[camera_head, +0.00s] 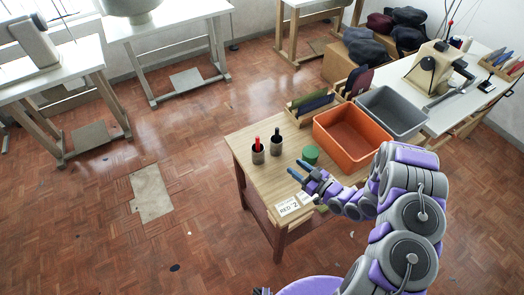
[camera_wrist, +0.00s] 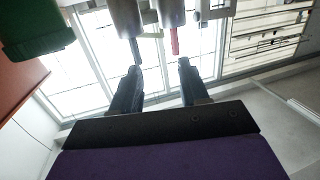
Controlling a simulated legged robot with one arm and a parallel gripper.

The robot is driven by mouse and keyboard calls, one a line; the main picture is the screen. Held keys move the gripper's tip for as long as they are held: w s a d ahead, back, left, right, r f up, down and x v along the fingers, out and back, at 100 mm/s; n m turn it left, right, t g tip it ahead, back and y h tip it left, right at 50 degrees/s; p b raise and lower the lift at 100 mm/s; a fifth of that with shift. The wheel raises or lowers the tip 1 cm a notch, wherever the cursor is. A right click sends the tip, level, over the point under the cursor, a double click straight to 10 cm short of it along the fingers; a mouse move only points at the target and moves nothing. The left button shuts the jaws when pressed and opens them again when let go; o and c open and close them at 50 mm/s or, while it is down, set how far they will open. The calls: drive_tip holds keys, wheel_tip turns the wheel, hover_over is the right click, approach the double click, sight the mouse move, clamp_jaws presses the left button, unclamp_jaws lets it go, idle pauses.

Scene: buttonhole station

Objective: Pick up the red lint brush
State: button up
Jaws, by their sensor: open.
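The red lint brush (camera_head: 257,142) stands in a grey cup (camera_head: 258,157) on the wooden table, with only its red upper part showing. In the wrist view, which looks inverted, the red brush (camera_wrist: 174,40) points down from its cup (camera_wrist: 171,13) at the top. A black-handled item (camera_head: 276,133) stands in a second cup (camera_head: 276,149) to its right. My gripper (camera_head: 299,168) is open and empty, in front of and to the right of the cups in the head view. In the wrist view the red brush appears beyond the gap between my fingertips (camera_wrist: 158,70).
A green cylinder (camera_head: 311,154) stands close behind my gripper. An orange bin (camera_head: 352,133) and a grey bin (camera_head: 391,112) are to the right. A labelled card (camera_head: 289,207) lies at the table's front.

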approach(258, 146)
drive_tip(key=shift+y, duration=0.4)
drive_tip(key=x, duration=0.2)
drive_tip(key=b+x, duration=0.1)
drive_tip(key=x, duration=0.1)
drive_tip(key=b+x, duration=0.1)
drive_tip(key=x, duration=0.1)
drive_tip(key=shift+w+a+f, duration=0.1)
drive_tip(key=shift+a+f, duration=0.05)
drive_tip(key=shift+f, duration=0.25)
drive_tip(key=x, duration=0.1)
drive_tip(key=b+x, duration=0.2)
drive_tip(key=x, duration=0.1)
drive_tip(key=shift+w+d+r, duration=0.2)
drive_tip(key=shift+w+r, duration=0.05)
drive_tip(key=shift+w, duration=0.15)
drive_tip(key=shift+a, duration=0.55)
drive_tip(key=shift+d, duration=0.85)
drive_tip(key=c, duration=0.6)
drive_tip(key=shift+c, duration=0.8)
drive_tip(key=shift+a, duration=0.6)
clamp_jaws()
